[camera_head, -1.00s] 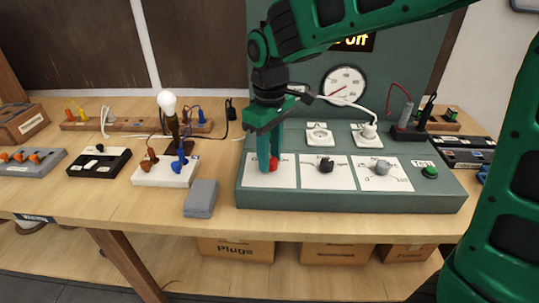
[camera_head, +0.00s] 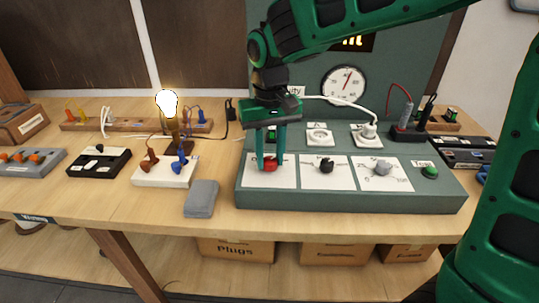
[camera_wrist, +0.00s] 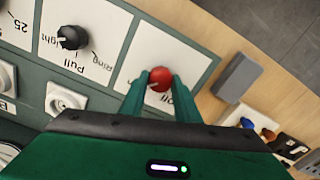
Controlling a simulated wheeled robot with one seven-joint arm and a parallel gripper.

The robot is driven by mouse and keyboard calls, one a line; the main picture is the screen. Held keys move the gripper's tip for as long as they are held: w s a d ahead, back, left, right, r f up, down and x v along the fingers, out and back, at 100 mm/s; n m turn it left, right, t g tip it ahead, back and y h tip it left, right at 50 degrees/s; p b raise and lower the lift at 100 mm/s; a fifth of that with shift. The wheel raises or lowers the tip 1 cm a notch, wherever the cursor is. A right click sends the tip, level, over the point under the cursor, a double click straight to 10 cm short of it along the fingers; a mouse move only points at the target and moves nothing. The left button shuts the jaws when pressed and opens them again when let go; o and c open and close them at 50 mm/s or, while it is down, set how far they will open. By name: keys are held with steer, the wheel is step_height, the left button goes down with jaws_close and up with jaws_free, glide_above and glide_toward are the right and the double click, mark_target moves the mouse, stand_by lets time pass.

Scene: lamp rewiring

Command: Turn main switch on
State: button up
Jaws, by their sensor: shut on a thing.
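The main switch is a red knob (camera_head: 270,163) on the leftmost white plate (camera_head: 255,180) of the green control panel (camera_head: 350,199). My gripper (camera_head: 269,165) points down over it, with its two green fingers on either side of the knob. In the wrist view the red knob (camera_wrist: 160,79) sits between the fingertips, and my gripper (camera_wrist: 160,84) is shut on it. The fingers partly hide the plate's lettering. The bulb (camera_head: 167,102) on its stand at the left glows bright white. The gauge (camera_head: 344,84) behind has its needle pointing up and slightly right.
A black knob (camera_head: 326,166) and a grey knob (camera_head: 383,169) stand right of the red one. A green button (camera_head: 430,171) is at the panel's right. A grey block (camera_head: 201,198) lies close to the panel's left side. White sockets stand behind.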

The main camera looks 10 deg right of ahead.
mark_target(270, 159)
steer(key=shift+w+r, duration=0.1)
steer(key=shift+w, duration=0.1)
steer(key=o, duration=1.1)
steer(key=shift+s, duration=0.1)
steer(key=shift+c, duration=0.2)
step_height(270, 159, up, 11)
steer(key=shift+f, duration=0.2)
steer(key=s+d+f+m, duration=0.2)
steer(key=s+d, duration=0.2)
steer(key=d, duration=0.7)
steer(key=s+d+f+m, duration=0.2)
steer(key=s+d+f, duration=0.1)
steer(key=d, duration=0.7)
steer(key=s+d+f+m, duration=0.2)
steer(key=s+d+f, duration=0.2)
steer(key=s+d, duration=0.2)
steer(key=s+d+f+m, duration=0.2)
steer(key=s+d, duration=0.3)
steer(key=s, duration=0.6)
steer(key=shift+d+f, duration=0.4)
steer(key=shift+f, duration=0.5)
